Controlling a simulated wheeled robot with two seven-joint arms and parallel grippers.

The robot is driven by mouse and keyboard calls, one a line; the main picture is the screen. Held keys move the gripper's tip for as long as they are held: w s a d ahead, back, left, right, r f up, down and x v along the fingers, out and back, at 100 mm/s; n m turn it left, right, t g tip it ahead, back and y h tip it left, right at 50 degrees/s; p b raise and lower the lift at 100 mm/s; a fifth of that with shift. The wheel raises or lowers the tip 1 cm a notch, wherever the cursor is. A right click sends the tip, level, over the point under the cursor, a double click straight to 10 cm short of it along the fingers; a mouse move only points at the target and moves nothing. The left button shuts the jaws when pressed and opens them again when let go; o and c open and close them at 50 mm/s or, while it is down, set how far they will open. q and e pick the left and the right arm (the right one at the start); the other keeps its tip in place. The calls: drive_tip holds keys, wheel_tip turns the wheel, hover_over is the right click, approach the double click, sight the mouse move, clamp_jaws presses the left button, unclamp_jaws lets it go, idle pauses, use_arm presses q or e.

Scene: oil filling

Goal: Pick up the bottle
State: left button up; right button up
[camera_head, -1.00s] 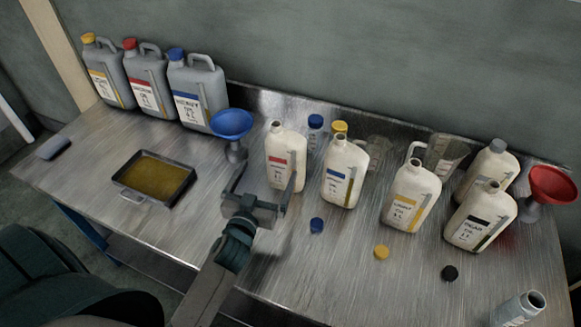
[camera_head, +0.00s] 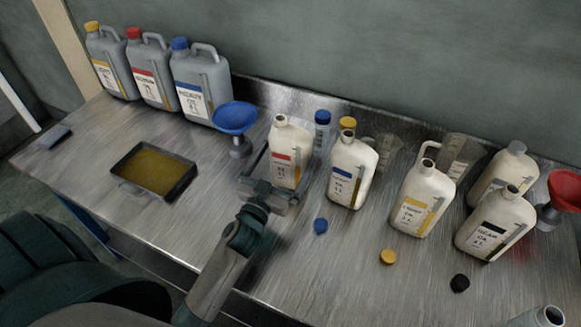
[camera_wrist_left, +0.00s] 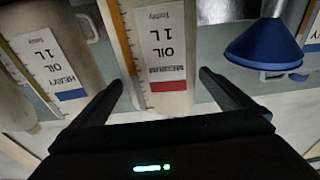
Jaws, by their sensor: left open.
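The white bottle with a red label (camera_head: 291,150) stands upright on the metal table, uncapped. My left gripper (camera_head: 287,167) is open, with one finger on each side of this bottle's lower part. In the left wrist view the bottle (camera_wrist_left: 160,50) appears upside down between the two fingers (camera_wrist_left: 162,82), with its red stripe near the palm. I cannot tell whether either finger touches it. A white bottle with a blue label (camera_head: 350,170) stands just to the right. My right gripper is not in view.
A blue funnel (camera_head: 235,118) stands close to the left. A tray of yellow oil (camera_head: 155,171) and grey jugs (camera_head: 150,75) are further left. More white bottles (camera_head: 422,200) and a red funnel (camera_head: 567,190) stand right. Loose blue (camera_head: 320,226), yellow (camera_head: 388,257) and black (camera_head: 459,283) caps lie in front.

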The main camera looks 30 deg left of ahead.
sight(297, 135)
use_arm(q)
drive_tip(key=shift+w+r+p, duration=0.1)
drive_tip(key=shift+w+p, duration=0.2)
drive_tip(key=shift+w, duration=0.8)
drive_tip(key=shift+w+r, duration=0.15)
drive_tip(key=w, duration=0.1)
drive_tip(key=w+p, duration=0.1)
drive_tip(key=w, duration=0.1)
drive_tip(key=w+p, duration=0.1)
drive_tip(key=shift+w+a+r, duration=0.25)
drive_tip(key=shift+w+r, duration=0.15)
drive_tip(key=shift+r, duration=0.1)
drive_tip(key=c, duration=2)
drive_tip(key=shift+r, duration=0.2)
